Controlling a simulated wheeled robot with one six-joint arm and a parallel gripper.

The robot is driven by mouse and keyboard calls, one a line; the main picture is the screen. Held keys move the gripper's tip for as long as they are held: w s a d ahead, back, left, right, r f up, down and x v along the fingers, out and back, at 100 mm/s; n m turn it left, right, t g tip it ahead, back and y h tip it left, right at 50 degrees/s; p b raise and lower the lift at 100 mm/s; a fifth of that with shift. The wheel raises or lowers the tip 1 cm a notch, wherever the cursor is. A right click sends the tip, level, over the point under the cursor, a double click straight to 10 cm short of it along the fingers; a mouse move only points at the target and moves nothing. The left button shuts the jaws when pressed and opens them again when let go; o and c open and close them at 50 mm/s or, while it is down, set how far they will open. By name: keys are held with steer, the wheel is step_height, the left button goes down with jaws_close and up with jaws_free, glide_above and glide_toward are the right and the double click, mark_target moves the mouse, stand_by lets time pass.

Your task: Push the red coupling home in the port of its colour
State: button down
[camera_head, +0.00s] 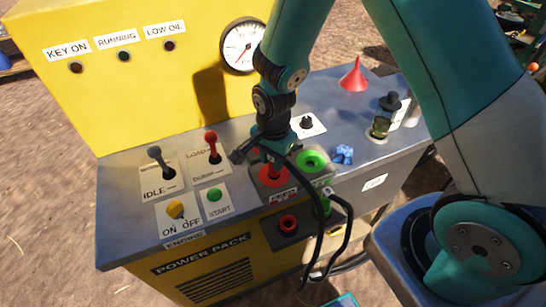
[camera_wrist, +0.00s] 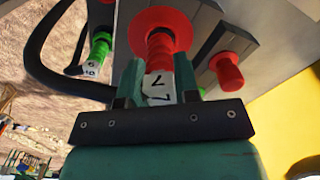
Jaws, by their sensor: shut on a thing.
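My gripper (camera_head: 268,158) points down over the red port (camera_head: 272,175) on top of the power pack. In the wrist view my gripper (camera_wrist: 158,92) is shut on the red coupling (camera_wrist: 160,50), which has a white label between the fingers. The coupling lines up with a wide red ring (camera_wrist: 158,18) at its far end. I cannot tell how deep it sits. In the head view the gripper mostly hides the coupling. The green port (camera_head: 311,160) is just right of the red one.
A red socket (camera_head: 288,225) and a green coupling (camera_head: 325,203) are on the front face below. Black hoses (camera_head: 318,240) hang in front. Levers (camera_head: 212,145) stand to the left. A blue crumpled item (camera_head: 342,154), a red funnel (camera_head: 354,77) and a jar (camera_head: 380,127) are to the right.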

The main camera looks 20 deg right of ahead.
stand_by(0.4)
steer(key=shift+c, duration=1.9)
jaws_free()
steer(key=shift+r+p, duration=2.95)
steer(key=shift+r, duration=0.6)
